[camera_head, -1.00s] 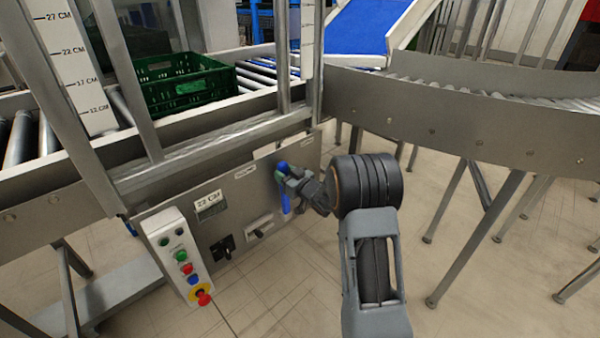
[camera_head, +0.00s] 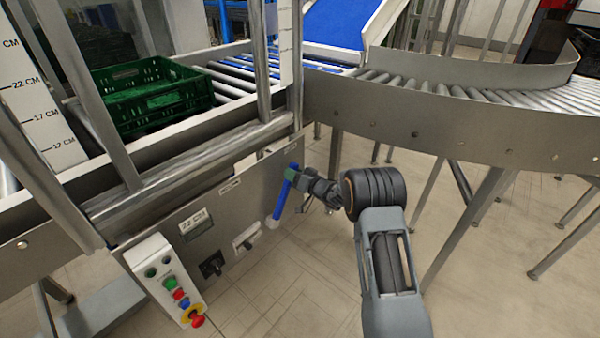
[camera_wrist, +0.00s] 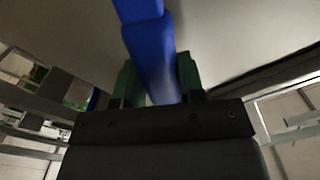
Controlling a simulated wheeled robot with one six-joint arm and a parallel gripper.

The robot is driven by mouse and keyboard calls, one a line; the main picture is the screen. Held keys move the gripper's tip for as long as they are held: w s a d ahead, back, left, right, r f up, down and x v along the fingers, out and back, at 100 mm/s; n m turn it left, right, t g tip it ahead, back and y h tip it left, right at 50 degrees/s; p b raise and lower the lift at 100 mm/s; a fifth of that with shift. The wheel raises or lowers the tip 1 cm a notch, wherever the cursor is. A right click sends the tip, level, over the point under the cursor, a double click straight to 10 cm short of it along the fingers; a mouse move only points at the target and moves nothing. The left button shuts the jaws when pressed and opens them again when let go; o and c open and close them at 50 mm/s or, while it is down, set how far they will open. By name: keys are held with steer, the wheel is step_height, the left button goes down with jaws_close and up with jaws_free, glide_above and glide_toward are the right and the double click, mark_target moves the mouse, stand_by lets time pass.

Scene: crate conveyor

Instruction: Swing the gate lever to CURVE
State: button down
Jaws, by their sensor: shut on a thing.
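The gate lever is a blue bar (camera_head: 280,200) on the grey control panel (camera_head: 232,215) under the conveyor. It leans a little, its top to the right of its lower end. My gripper (camera_head: 290,175) is shut on the upper part of the lever. In the wrist view the blue lever (camera_wrist: 153,50) runs down between the two green fingers (camera_wrist: 158,82) of my gripper. The label for CURVE cannot be read in these frames.
A green crate (camera_head: 150,97) sits on the rollers. A curved conveyor (camera_head: 450,120) lies right, a blue belt (camera_head: 338,22) behind.

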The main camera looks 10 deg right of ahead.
stand_by(0.4)
steer(key=c, duration=0.7)
jaws_free()
steer(key=shift+w+d+f, duration=0.1)
steer(key=p+v, duration=0.2)
steer(key=v, duration=1.1)
steer(key=shift+s+d, duration=0.3)
